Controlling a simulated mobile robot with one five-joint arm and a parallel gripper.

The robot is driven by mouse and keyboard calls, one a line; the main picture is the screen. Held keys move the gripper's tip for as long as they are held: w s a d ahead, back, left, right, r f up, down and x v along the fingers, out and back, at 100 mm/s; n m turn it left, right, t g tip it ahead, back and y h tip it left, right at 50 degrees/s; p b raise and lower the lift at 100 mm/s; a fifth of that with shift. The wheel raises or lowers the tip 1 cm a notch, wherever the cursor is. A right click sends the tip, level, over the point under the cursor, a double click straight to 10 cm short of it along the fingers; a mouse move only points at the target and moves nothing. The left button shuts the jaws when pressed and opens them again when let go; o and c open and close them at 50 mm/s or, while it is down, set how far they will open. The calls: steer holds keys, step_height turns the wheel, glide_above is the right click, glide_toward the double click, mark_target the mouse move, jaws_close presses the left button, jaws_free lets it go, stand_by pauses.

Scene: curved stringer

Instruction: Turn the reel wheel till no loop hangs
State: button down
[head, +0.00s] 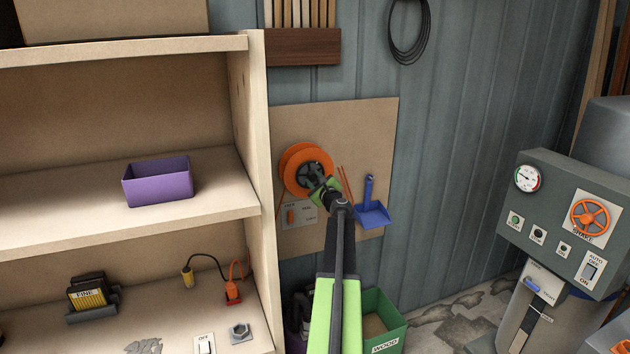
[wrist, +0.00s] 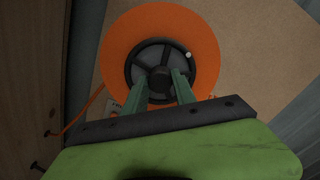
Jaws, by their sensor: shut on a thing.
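The reel wheel is an orange disc (head: 301,165) with a dark spoked hub, mounted on a tan board on the wall. In the wrist view its orange rim (wrist: 118,50) fills the upper middle, and a small white dot shows on the hub's upper right. My gripper (head: 322,188) reaches the reel's front; in the wrist view its two green fingers (wrist: 162,85) are closed around the dark centre piece of the hub. A thin orange cord (wrist: 82,115) runs from the reel's lower left down to a dark peg. Whether a loop hangs is unclear, as my arm hides the area below.
A plate with an orange switch (head: 291,216) sits under the reel. A blue dustpan (head: 373,208) hangs to the right. The wooden shelf's upright (head: 256,150) stands close on the left. A green crate (head: 392,315) is below. A grey machine (head: 560,215) stands at right.

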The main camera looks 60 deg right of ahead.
steer(key=shift+s, duration=0.1)
stand_by(0.3)
steer(key=c, duration=1.1)
jaws_free()
steer(key=shift+d, duration=0.1)
steer(key=shift+o, duration=0.4)
steer(key=v, duration=1.7)
steer(key=shift+a, duration=0.25)
steer(key=shift+s, duration=0.1)
